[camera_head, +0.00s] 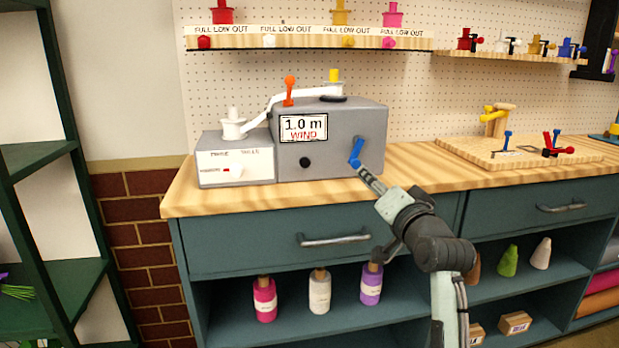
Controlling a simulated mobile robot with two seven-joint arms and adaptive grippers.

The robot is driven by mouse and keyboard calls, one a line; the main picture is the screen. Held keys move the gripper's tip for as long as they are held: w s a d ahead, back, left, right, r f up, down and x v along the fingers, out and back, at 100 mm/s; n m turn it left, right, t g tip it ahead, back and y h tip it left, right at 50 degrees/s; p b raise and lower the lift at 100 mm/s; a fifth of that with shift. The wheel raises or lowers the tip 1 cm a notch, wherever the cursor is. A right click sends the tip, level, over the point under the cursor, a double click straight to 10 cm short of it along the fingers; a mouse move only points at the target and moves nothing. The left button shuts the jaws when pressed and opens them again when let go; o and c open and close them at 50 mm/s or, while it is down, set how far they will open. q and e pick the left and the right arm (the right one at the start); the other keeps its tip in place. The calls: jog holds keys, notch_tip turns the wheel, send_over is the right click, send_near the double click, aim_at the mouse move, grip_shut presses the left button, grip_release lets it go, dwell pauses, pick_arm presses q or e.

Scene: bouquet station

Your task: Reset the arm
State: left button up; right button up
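A grey machine (340,125) stands on the wooden counter, with a sign reading "1.0 m WIND" on its front. A white jointed arm (300,93) runs along its top from a white post (233,125) on the left to a dark disc at the right. An orange handle (290,90) stands up from this arm. A blue handle (356,150) is at the machine's lower right front. My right gripper (362,170) is at the lower end of the blue handle; its fingers look close together, and I cannot tell whether they grip it. My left gripper is not in view.
A grey box with a small red switch (227,171) adjoins the machine on the left. A wooden board (480,150) with small levers lies at the right. Shelves with coloured spools (319,40) hang behind. The counter between machine and board is clear.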

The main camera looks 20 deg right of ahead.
jog(key=s+a+f+n+g+y, duration=0.1)
jog(key=a+f+n+g, duration=0.15)
jog(key=f, duration=0.95)
jog(key=s+a+f+n+g+y, duration=0.1)
jog(key=s+a+f+n+g, duration=0.15)
jog(key=f, duration=1.05)
jog(key=s+a+f+n+g+y, duration=0.1)
jog(key=a+f+n+g, duration=0.15)
jog(key=f, duration=0.95)
jog(key=s+a+f+n+g, duration=0.3)
jog(key=s+f+n+g, duration=0.3)
jog(key=s+f, duration=2)
jog(key=shift+a+g, duration=0.15)
jog(key=shift+g, duration=0.7)
jog(key=shift+r, duration=0.1)
